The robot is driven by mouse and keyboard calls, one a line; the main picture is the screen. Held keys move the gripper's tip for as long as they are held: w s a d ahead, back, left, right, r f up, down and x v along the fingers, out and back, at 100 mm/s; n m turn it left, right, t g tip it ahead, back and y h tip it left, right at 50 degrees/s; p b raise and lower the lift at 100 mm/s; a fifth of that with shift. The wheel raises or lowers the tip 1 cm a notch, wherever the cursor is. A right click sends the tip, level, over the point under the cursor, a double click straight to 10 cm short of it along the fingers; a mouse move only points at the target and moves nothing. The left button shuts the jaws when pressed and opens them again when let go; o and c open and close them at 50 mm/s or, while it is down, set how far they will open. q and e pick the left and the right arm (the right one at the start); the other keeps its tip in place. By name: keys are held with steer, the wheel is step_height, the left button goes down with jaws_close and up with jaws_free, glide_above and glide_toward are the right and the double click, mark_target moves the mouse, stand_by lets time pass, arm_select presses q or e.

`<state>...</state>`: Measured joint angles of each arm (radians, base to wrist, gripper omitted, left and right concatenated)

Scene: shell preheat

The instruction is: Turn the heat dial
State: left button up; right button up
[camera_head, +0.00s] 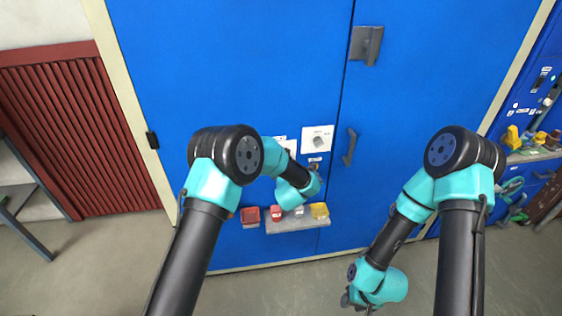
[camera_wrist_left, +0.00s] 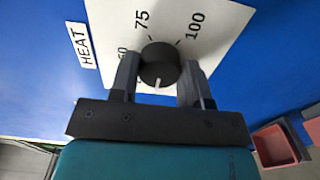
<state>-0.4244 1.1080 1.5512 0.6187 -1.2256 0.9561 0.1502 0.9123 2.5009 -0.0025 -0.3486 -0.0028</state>
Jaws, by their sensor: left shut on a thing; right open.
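In the left wrist view the heat dial (camera_wrist_left: 159,65) is a round black knob on a white plate (camera_wrist_left: 220,22) marked 75 and 100, beside a HEAT label (camera_wrist_left: 85,45). A pale mark shows on the knob's lower side in that view. My left gripper (camera_wrist_left: 162,82) is shut on the knob, one finger on each side. In the head view the dial's plate (camera_head: 291,146) is mostly hidden behind my left arm, and the left fingers are hidden too. My right gripper (camera_head: 358,300) hangs low in front of the cabinet, open and away from the dial.
Another white plate with a pale knob (camera_head: 319,141) is to the right of the dial plate. Below, a grey ledge (camera_head: 290,228) holds red, clear and yellow containers. A red tray (camera_wrist_left: 276,145) shows in the wrist view. A cabinet handle (camera_head: 350,147) sticks out further right.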

arm_select(q)
steer(key=n, duration=0.5)
steer(key=shift+n, duration=0.4)
steer(key=o, duration=0.9)
steer(key=s+d, duration=0.1)
steer(key=s, duration=0.4)
steer(key=s+d, duration=0.1)
steer(key=s, duration=1.1)
steer(key=shift+s+d, duration=0.1)
steer(key=shift+d, duration=0.3)
